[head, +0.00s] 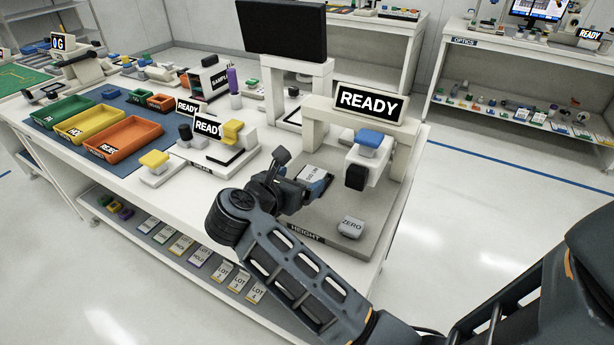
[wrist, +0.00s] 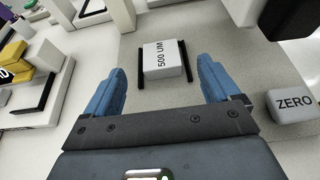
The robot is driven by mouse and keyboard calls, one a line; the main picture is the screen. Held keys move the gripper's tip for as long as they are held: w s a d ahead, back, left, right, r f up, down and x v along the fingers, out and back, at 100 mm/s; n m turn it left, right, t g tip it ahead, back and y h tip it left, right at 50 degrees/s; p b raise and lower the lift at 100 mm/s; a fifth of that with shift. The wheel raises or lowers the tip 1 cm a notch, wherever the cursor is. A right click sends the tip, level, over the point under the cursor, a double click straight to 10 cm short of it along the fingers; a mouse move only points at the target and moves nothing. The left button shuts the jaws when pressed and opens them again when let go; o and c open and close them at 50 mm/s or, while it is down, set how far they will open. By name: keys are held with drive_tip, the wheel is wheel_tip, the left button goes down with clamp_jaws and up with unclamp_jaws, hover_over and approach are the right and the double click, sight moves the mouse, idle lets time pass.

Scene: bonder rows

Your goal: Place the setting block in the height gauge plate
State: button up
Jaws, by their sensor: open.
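The setting block, a pale block marked 500 UM (wrist: 165,60), sits on the grey height gauge plate (head: 345,225) between two short black rails. It also shows in the head view (head: 313,176), partly hidden by my gripper. My gripper (wrist: 161,72) is open and empty. Its blue fingers stand apart on either side in the wrist view, with the block ahead between them and a gap on both sides. The gripper does not appear to touch the block. A grey block marked ZERO (head: 350,228) sits near the plate's front right; it also shows in the wrist view (wrist: 293,105).
A bonder with a yellow top (head: 233,133) and several coloured bins, including an orange one (head: 124,138), are to the left. The floor at right is clear.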

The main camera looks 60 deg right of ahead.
drive_tip(key=v, duration=0.5)
drive_tip(key=shift+s+a, duration=0.3)
drive_tip(key=shift+a, duration=0.05)
drive_tip(key=s+a+r+n+t, duration=0.4)
drive_tip(key=s+a+n+t, duration=0.4)
drive_tip(key=n, duration=0.7)
drive_tip(key=s+a+r+n+t, duration=0.6)
drive_tip(key=n+t, duration=0.3)
drive_tip(key=n, duration=0.6)
drive_tip(key=s+a+f+n+y, duration=0.3)
drive_tip(key=s+n+y, duration=0.2)
drive_tip(key=n, duration=0.7)
drive_tip(key=s+a+f+n+g+y, duration=0.1)
drive_tip(key=s+a+f+n+y, duration=0.2)
drive_tip(key=n+y, duration=0.5)
drive_tip(key=s+f+n, duration=0.1)
drive_tip(key=s+n, duration=0.1)
drive_tip(key=n, duration=0.2)
drive_tip(key=shift+f+n, duration=0.15)
drive_tip(key=shift+n, duration=0.25)
drive_tip(key=shift+s, duration=0.1)
drive_tip(key=shift+c, duration=0.3)
